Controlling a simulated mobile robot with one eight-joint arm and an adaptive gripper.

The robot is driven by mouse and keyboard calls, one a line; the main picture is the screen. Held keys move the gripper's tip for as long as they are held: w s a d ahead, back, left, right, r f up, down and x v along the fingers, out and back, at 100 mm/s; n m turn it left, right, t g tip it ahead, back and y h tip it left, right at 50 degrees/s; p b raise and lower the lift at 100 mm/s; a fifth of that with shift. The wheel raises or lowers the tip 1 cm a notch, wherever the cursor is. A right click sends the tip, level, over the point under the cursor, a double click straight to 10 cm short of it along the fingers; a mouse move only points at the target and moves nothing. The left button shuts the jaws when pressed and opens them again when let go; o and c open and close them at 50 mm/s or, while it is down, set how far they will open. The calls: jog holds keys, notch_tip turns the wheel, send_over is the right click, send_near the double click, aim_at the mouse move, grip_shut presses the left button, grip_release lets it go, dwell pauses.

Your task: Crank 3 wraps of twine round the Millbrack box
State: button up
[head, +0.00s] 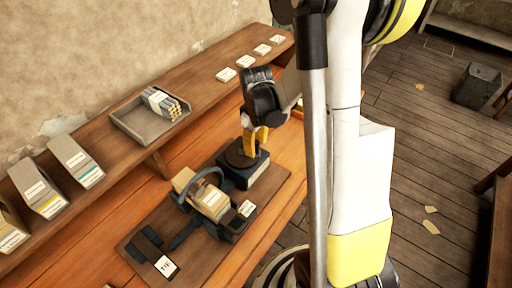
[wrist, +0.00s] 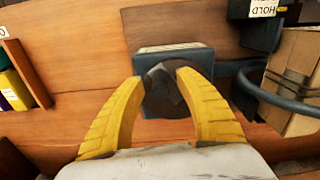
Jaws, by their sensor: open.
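A tan box (head: 211,201) with a pale label sits in a dark press on a wooden board, and a grey-blue handwheel ring (head: 189,182) stands over its left side. The box (wrist: 292,75) and part of the ring (wrist: 262,98) show at the right of the wrist view. I cannot read the name on the box. My gripper (head: 255,150) is above a dark square block (head: 243,172) with a round top, behind the press. In the wrist view my yellow fingers (wrist: 180,78) are apart over the round dark top; whether they touch it is unclear.
A shelf behind the bench holds a grey tray (head: 148,118) with a labelled bundle, several file boxes (head: 76,161) and loose cards. My arm covers the right of the bench.

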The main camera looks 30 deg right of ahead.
jog(key=shift+f, duration=0.1)
grip_shut()
dwell(0.3)
jog(key=m, duration=0.1)
jog(key=m+b, duration=0.1)
jog(key=shift+s+a+f+m, duration=0.1)
jog(key=shift+s+a+m, duration=0.3)
jog(key=shift+s+a+m+b, duration=0.2)
jog(key=shift+a+m+b, duration=0.1)
jog(key=shift+m, duration=0.55)
jog(key=shift+s+a+m+b, duration=0.15)
jog(key=shift+a+m+b, duration=0.15)
jog(key=shift+m, duration=0.55)
grip_release()
